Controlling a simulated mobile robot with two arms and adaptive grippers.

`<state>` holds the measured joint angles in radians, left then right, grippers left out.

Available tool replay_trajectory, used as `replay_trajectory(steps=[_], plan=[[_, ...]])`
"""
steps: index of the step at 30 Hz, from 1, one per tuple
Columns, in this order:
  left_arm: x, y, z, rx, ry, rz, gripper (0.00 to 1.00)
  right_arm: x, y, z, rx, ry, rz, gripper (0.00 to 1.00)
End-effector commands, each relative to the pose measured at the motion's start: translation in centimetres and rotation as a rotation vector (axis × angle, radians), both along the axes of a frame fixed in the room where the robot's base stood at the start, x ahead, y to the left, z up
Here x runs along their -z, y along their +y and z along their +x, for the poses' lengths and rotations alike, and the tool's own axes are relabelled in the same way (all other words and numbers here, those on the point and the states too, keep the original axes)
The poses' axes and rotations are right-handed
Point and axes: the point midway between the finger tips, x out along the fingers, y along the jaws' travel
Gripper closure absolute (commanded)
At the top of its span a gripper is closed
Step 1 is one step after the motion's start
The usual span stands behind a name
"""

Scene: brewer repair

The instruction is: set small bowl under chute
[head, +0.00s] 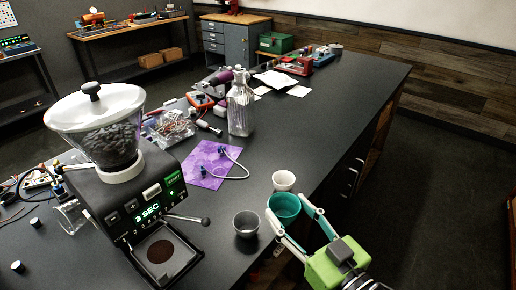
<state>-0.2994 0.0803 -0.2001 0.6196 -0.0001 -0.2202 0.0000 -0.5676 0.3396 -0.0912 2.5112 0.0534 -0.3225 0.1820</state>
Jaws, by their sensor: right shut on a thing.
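My right gripper (291,222) comes in from the lower right, with its two pale fingers around a teal bowl (284,206) and shut on it. The bowl is at the bench's front edge; I cannot tell whether it touches the bench top. A small white bowl (283,181) stands just behind it. A grey metal cup (246,224) stands to its left. The black coffee grinder (128,190) stands at the left, with a clear hopper of dark beans and a lit "3 SEC" display. A square tray (160,254) with brown grounds is at its front. The chute itself is hidden. My left gripper is out of view.
A lever (188,219) sticks out to the right from the grinder. A purple mat (213,163) with a looped hose lies behind the cup. A glass bottle (240,108) stands farther back. The bench top to the right is clear.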

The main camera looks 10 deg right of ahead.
Motion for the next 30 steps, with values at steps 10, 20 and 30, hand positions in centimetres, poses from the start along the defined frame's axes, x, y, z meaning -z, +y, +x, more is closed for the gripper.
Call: replay_trajectory(steps=[10, 20, 30], plan=[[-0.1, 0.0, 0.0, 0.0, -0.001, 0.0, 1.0, 0.9, -1.2, 0.7, 0.119, -0.011, 0.013, 0.76], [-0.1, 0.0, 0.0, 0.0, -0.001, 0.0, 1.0, 2.2, -2.2, 1.4, 0.269, -0.003, 0.004, 0.76], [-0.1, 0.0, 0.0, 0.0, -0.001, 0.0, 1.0, 4.6, -2.3, -3.0, 0.284, 0.007, -0.001, 0.76]])
